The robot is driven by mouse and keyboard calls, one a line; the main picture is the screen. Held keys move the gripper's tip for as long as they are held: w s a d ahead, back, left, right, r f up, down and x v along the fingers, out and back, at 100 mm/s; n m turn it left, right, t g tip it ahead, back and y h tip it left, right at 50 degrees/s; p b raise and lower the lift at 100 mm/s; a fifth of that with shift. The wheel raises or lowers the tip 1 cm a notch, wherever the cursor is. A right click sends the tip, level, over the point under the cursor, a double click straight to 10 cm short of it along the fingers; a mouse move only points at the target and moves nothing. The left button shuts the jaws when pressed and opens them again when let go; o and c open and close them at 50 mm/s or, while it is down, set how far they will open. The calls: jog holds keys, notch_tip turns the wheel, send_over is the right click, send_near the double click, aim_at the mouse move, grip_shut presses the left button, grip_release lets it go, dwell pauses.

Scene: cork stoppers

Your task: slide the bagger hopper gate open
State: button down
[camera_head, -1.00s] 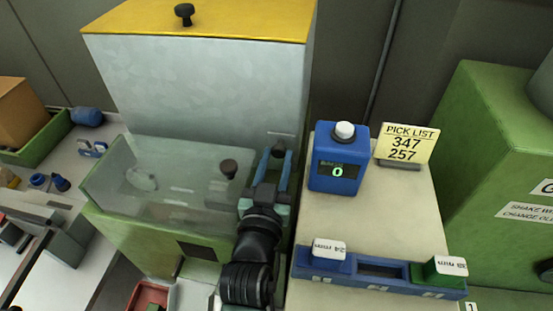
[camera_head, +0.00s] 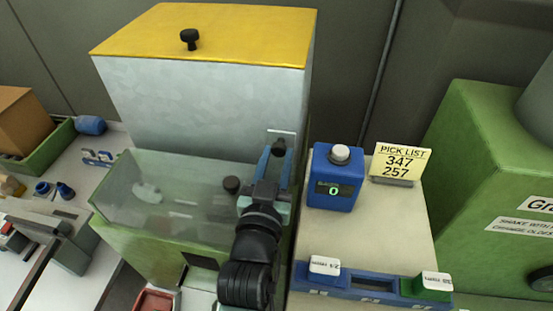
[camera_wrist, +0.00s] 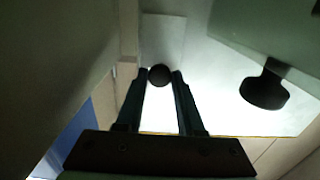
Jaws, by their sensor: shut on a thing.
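The bagger hopper (camera_head: 215,105) is a pale grey box with a yellow lid, standing on a green base. A light gate plate (camera_head: 281,134) shows at its lower right front, with a dark round knob (camera_head: 279,147). My gripper (camera_head: 278,158) reaches up to it with blue fingers shut on the knob. In the wrist view the knob (camera_wrist: 159,75) sits between the two fingertips. A second dark knob (camera_head: 231,185) is on the clear cover (camera_head: 180,195) to the left; it also shows at the right of the wrist view (camera_wrist: 264,90). My arm hides part of the base.
A blue counter box reading 0 (camera_head: 335,176) stands close to the right of my gripper. Behind it is a yellow pick list card (camera_head: 400,162). A blue holder (camera_head: 378,288) with labelled blocks lies in front. A green machine (camera_head: 490,180) stands far right.

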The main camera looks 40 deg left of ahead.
jog(key=shift+r, duration=0.45)
jog(key=c, duration=0.8)
grip_release()
jog(key=shift+o, duration=1.3)
jog(key=shift+f, duration=0.15)
jog(key=shift+f, duration=0.1)
jog(key=shift+s+d+f, duration=0.1)
jog(key=shift+s, duration=0.15)
jog(key=shift+b+v, duration=2.4)
jog(key=shift+v, duration=3.8)
